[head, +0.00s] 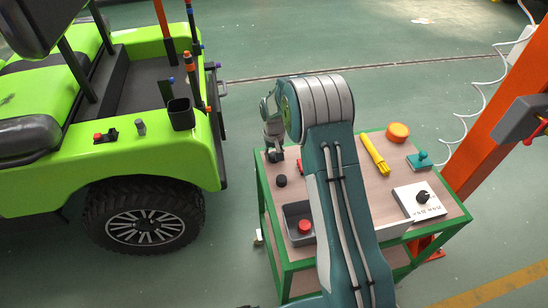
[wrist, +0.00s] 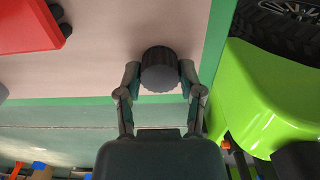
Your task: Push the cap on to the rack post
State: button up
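A dark ribbed round cap (wrist: 160,70) sits between the fingers of my gripper (wrist: 160,76) in the wrist view, close to the table's green edge. Both fingertips lie against its sides, and I see no clear gap. In the head view my gripper (head: 273,150) is low over the far left corner of the table, with the cap (head: 276,157) dark beneath it. I cannot tell whether the cap is lifted. Several upright posts stand at the rear of the green cart, among them a dark one with an orange top (head: 191,66). I cannot tell which is the rack post.
The green cart (head: 150,165) stands left of the table (head: 370,200), with floor between them. On the table are another dark knob (head: 281,181), a grey tray (head: 292,225) with a red button, a yellow tool (head: 375,154) and a white panel (head: 419,201). An orange column (head: 500,125) stands right.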

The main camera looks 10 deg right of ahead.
grip_shut()
jog(key=shift+r, duration=2.15)
